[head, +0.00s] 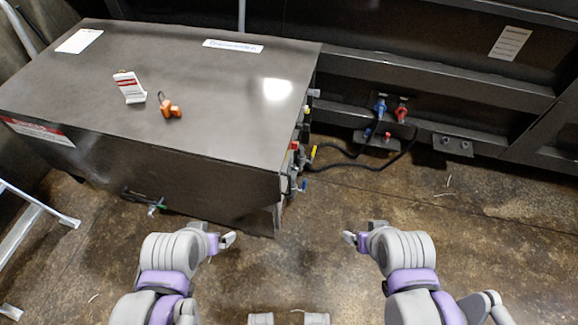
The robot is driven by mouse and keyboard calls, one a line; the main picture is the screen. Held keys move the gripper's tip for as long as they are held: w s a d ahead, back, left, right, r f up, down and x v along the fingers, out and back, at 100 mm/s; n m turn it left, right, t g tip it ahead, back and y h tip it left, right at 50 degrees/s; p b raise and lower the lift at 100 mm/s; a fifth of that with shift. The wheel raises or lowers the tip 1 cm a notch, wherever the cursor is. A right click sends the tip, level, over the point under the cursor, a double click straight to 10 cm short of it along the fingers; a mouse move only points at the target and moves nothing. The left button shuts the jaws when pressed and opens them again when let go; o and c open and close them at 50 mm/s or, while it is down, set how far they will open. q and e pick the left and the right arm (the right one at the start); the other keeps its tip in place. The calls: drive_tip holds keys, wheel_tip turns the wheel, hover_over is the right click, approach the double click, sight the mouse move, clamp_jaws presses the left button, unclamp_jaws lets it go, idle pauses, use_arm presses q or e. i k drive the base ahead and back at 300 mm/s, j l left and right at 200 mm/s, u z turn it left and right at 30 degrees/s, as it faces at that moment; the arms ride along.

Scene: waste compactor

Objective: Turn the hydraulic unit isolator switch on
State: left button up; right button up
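The hydraulic unit appears to be the large dark cabinet (215,115) at the left. Its right side face is seen edge-on and carries small coloured fittings; a red one (294,145) sits near the front corner. I cannot tell which fitting is the isolator switch or how it is set. My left gripper (228,240) is in front of the cabinet, low and apart from it. My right gripper (350,238) is over the floor to the right of the cabinet's front corner, touching nothing. Neither gripper visibly holds anything; their finger gaps are too small to judge.
An orange padlock (170,109) and a red-and-white tag (129,87) lie on the cabinet top. Black hoses (365,165) run from the cabinet to blue (380,106) and red (401,113) couplings at the back frame. The floor (470,240) at the right is mostly clear.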

sight(294, 146)
drive_tip(key=i+l, duration=0.2)
drive_tip(key=l, duration=0.15)
drive_tip(key=i+l+u, duration=0.1)
drive_tip(key=l, duration=0.25)
drive_tip(key=i+l, duration=0.3)
drive_tip(key=l+u, duration=0.05)
drive_tip(key=l, duration=0.05)
